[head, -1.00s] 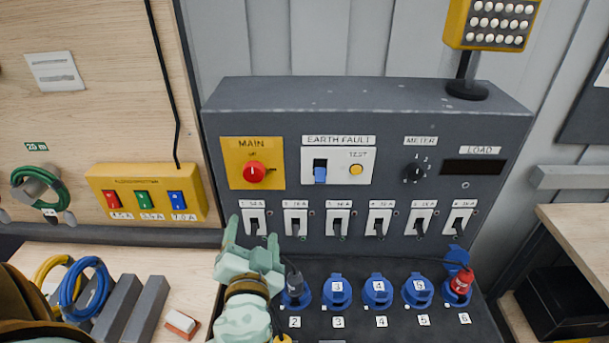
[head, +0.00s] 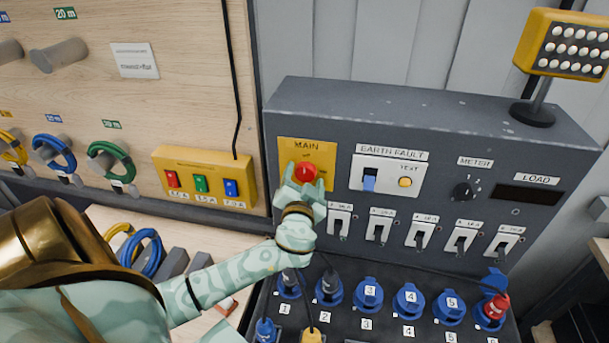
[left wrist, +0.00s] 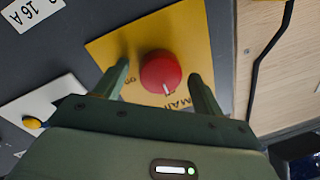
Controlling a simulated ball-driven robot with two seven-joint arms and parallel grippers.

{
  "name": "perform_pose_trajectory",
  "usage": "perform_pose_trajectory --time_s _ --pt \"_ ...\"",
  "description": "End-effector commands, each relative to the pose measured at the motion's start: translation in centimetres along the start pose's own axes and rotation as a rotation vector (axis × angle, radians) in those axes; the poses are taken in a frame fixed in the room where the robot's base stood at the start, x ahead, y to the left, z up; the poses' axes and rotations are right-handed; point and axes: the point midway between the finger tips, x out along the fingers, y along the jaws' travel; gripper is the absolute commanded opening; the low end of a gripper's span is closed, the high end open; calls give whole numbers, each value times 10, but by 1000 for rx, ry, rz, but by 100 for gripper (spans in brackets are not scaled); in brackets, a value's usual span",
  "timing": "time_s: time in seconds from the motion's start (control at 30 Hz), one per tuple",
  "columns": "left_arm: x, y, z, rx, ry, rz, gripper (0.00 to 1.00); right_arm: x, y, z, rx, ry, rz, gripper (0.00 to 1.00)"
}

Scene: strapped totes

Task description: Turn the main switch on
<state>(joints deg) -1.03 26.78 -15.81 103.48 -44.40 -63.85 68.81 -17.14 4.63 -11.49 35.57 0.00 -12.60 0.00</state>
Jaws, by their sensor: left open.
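The main switch is a red round knob (head: 305,172) on a yellow plate (head: 307,150) marked MAIN, at the upper left of the grey panel. My left gripper (head: 304,185) is at the knob, its fingers open around it. In the left wrist view the red knob (left wrist: 161,71) lies between the two fingertips (left wrist: 160,80), with a gap on each side. A white mark on the knob points toward the MAIN lettering. The word ON shows on the plate (left wrist: 198,30) near one finger. My right gripper is not in view.
An earth fault switch (head: 368,183) and yellow test button (head: 405,182) sit right of the plate. A row of small breakers (head: 379,228) and blue sockets (head: 369,294) lies below. A yellow box with coloured switches (head: 204,177) is on the wooden wall to the left.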

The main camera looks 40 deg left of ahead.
Motion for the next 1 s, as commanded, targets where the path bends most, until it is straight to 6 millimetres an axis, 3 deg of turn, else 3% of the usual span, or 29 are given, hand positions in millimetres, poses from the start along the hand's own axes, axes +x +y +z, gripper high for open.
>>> perform_pose_trajectory --time_s 0.3,0.47,1.0 --pt "3 0 1 1 -1 0 67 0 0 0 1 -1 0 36" --pt "2 0 1 1 -1 0 25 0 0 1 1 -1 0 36" --pt "2 0 2 130 10 -9 25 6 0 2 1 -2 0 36"
